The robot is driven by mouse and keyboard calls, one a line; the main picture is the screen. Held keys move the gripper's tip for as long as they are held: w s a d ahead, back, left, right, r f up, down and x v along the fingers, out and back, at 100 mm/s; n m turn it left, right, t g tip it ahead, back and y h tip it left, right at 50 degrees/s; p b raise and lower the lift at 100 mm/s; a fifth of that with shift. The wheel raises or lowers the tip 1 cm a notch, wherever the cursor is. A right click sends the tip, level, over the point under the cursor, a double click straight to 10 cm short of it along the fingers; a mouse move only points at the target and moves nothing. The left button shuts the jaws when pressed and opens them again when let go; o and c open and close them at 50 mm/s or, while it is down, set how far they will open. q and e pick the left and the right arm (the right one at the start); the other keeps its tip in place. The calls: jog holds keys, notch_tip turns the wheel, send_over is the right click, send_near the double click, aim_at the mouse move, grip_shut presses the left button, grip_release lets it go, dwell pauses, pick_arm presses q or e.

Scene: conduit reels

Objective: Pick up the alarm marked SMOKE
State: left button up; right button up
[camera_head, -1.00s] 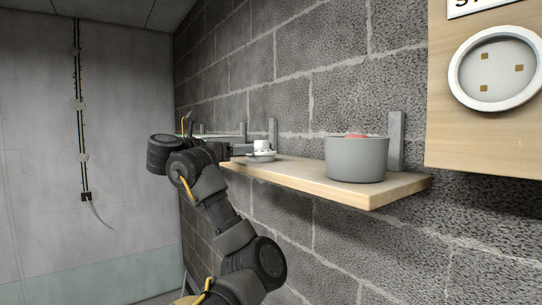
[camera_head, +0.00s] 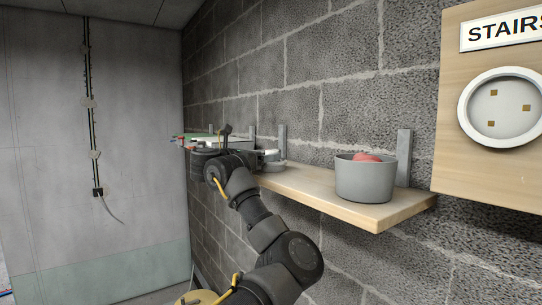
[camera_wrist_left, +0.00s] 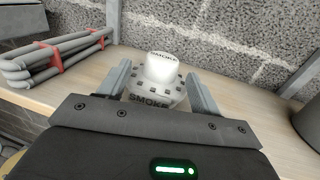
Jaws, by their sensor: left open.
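The white round alarm (camera_wrist_left: 161,68) stands on the wooden shelf in the left wrist view, with SMOKE lettered on its top and on its front rim. My left gripper (camera_wrist_left: 162,78) is open, with one finger on each side of the alarm; I cannot tell whether they touch it. In the head view the alarm (camera_head: 273,155) shows only in part, at the left part of the shelf (camera_head: 300,182), just beyond my left gripper (camera_head: 258,157). My right gripper is not in view.
A grey pot (camera_head: 364,182) with something red inside stands at the shelf's right end. Bundled grey conduit with red clips (camera_wrist_left: 60,58) lies left of the alarm. The block wall (camera_head: 290,75) is close behind. A STAIRS board (camera_head: 455,110) hangs at the right.

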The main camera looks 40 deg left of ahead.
pick_arm(q)
jog(key=w, duration=0.2)
jog(key=shift+w+d, duration=0.3)
jog(key=shift+w, duration=0.1)
jog(key=shift+s+a, duration=0.15)
jog(key=shift+s, duration=0.05)
jog(key=shift+c, duration=1.1)
jog(key=c, duration=0.9)
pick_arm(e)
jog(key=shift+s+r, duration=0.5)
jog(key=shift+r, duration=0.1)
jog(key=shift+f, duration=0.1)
